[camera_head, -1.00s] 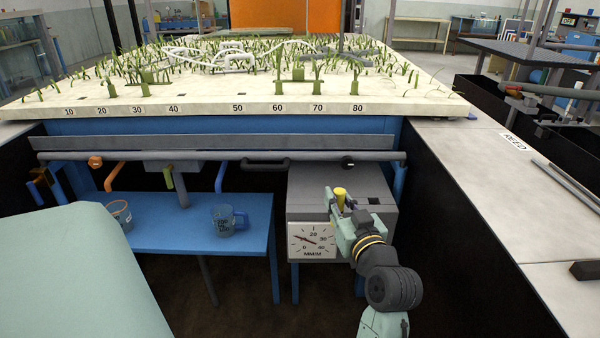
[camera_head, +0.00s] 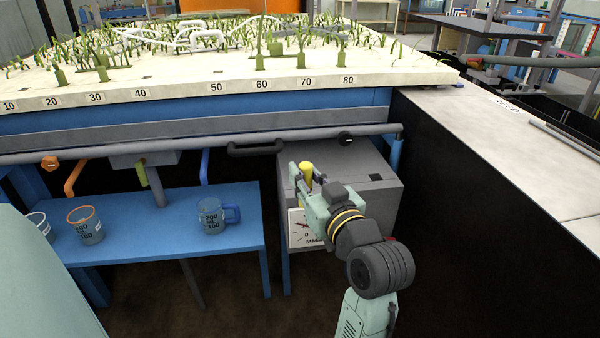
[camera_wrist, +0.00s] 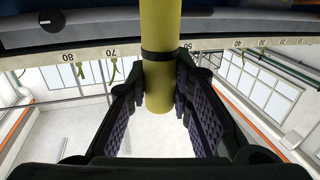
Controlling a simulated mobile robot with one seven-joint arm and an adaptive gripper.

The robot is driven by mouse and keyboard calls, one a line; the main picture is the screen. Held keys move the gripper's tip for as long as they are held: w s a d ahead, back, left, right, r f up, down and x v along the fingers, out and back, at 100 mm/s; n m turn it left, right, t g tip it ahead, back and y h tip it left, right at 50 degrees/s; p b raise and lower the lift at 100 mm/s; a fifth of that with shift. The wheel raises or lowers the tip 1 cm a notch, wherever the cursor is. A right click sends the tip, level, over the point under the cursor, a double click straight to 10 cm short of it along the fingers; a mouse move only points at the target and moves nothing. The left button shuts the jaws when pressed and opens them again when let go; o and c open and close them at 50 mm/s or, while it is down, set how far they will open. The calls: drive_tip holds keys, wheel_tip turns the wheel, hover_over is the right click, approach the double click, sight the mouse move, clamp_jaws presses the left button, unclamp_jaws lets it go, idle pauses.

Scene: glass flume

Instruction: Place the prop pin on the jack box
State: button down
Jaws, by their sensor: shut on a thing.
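The prop pin, a yellow cylinder (camera_head: 306,172), stands upright in my gripper (camera_head: 309,184). The wrist view shows the yellow pin (camera_wrist: 159,95) between the ridged pads of my gripper (camera_wrist: 163,85), with a dark band around it. The jack box is taken to be the grey box (camera_head: 368,172) with a dial on its front, under the flume's front rail. My gripper and the pin appear in front of the box's left part. I cannot tell how high the pin is above the top, and part of the dial is hidden behind my gripper.
A blue bench (camera_head: 150,232) left of the box carries a measuring cup with a blue handle (camera_head: 212,216) and an orange-rimmed cup (camera_head: 86,224). A grey rail (camera_head: 200,144) with a black handle (camera_head: 256,148) runs above. A dark wall (camera_head: 450,190) is at right.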

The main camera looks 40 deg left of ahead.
drive_tip(key=shift+w+a+f+p, duration=0.5)
drive_tip(key=shift+w+a+f, duration=0.35)
drive_tip(key=shift+w+a, duration=0.9)
drive_tip(key=shift+w+a+f+p, duration=0.45)
drive_tip(key=shift+w+a+f, duration=0.45)
drive_tip(key=shift+w+a, duration=0.85)
drive_tip(key=shift+w+a+f+p, duration=0.5)
drive_tip(key=shift+w+a+f, duration=0.35)
drive_tip(key=shift+w+a, duration=0.85)
drive_tip(key=c, duration=1.4)
unclamp_jaws()
drive_tip(key=shift+s+a, duration=0.1)
drive_tip(key=shift+a, duration=0.05)
drive_tip(key=shift+c, duration=0.2)
